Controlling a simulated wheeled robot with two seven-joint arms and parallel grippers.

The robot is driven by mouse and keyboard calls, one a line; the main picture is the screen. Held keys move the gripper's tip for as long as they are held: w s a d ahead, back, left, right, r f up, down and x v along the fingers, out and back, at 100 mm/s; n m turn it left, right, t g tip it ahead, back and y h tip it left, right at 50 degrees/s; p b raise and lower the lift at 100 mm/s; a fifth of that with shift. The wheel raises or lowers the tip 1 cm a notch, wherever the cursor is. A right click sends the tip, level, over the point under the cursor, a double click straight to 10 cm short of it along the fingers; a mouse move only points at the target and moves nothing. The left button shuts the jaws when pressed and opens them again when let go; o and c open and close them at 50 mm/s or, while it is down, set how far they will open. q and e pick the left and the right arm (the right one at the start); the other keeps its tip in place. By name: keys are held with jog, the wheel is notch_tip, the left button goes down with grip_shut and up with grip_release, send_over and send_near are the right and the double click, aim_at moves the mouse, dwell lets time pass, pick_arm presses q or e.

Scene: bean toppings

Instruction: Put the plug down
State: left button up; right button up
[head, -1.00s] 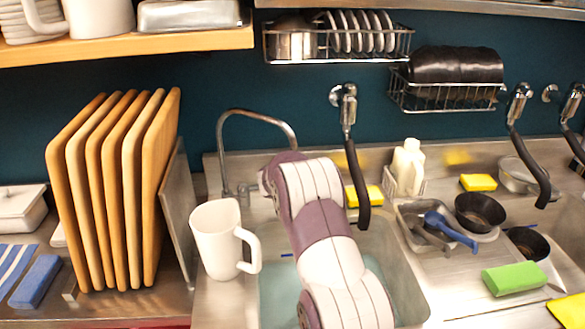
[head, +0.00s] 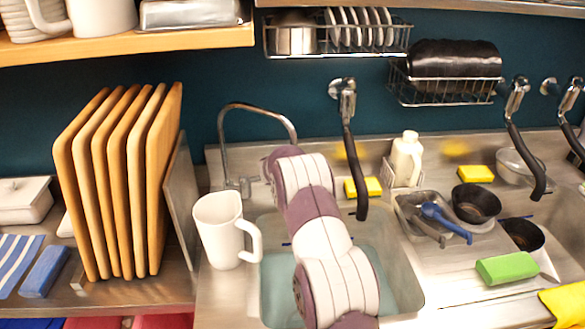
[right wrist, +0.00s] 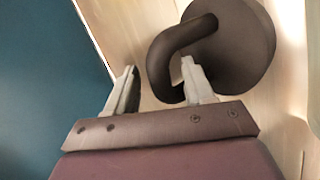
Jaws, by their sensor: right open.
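The plug (right wrist: 245,45) shows in the right wrist view as a dark brown round disc with a thick curved handle (right wrist: 160,60). Its face lies against a pale, shiny surface. My right gripper (right wrist: 158,80) is open, with one finger on each side of the handle and the right finger's tip inside the loop. I cannot tell whether either finger touches it. In the head view my arm reaches over the sink (head: 412,290), its gripper is out of sight, and I cannot make out the plug. My left gripper is not in view.
A white mug (head: 222,230) stands close left of my arm. A curved tap (head: 255,108) and a black-hosed tap (head: 353,160) rise behind it. Cutting boards (head: 120,180) stand at left; a green sponge (head: 506,268) and black bowls (head: 478,208) lie to the right.

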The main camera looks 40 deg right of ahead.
jog(key=b+v, duration=0.3)
jog(key=v, duration=0.9)
